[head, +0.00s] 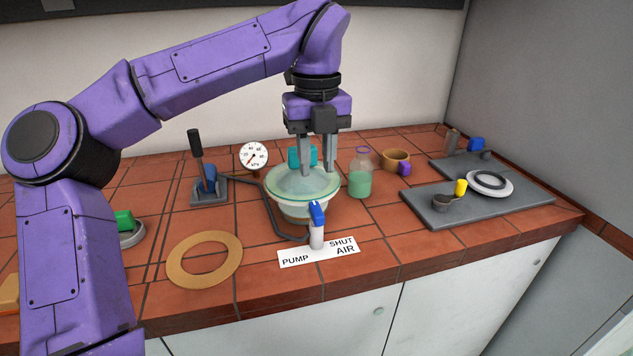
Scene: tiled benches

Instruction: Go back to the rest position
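My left gripper (318,173) points straight down over the glass lid (290,184) of a white bowl on the tiled bench (215,218). How far the fingertips are above the glass is hard to tell. My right gripper is out of view.
A blue-handled valve (317,214) stands in front of the bowl by a PUMP/SHUT/AIR label (290,258). A green-filled bottle (360,180) is close on the right. A lever (196,145), a gauge (254,156), a tan ring (178,262) and a grey plate (520,198) are around.

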